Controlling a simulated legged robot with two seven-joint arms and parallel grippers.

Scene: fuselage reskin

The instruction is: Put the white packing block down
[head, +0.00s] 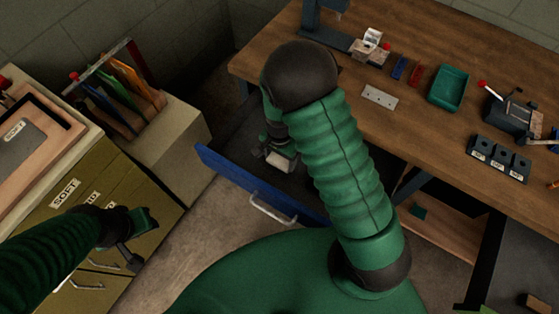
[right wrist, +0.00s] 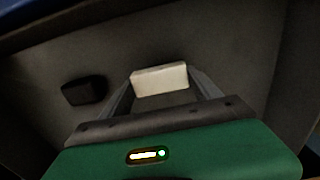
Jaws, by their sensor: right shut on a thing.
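The white packing block (right wrist: 160,80) sits between the two fingers of my right gripper (right wrist: 163,88), which is shut on it. In the head view the block (head: 281,161) shows as a small pale piece below my right gripper (head: 278,152), inside the open blue-fronted drawer (head: 240,181). I cannot tell whether the block touches the drawer floor. My right forearm hides part of the drawer. My left gripper (head: 142,240) is over the olive cabinet at the left, away from the block; its jaw opening is unclear.
A small dark object (right wrist: 84,91) lies left of the block in the right wrist view. The wooden workbench (head: 430,130) holds a green tray (head: 449,88) and a black three-part holder (head: 498,159). The olive cabinet (head: 95,200) stands left of the drawer.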

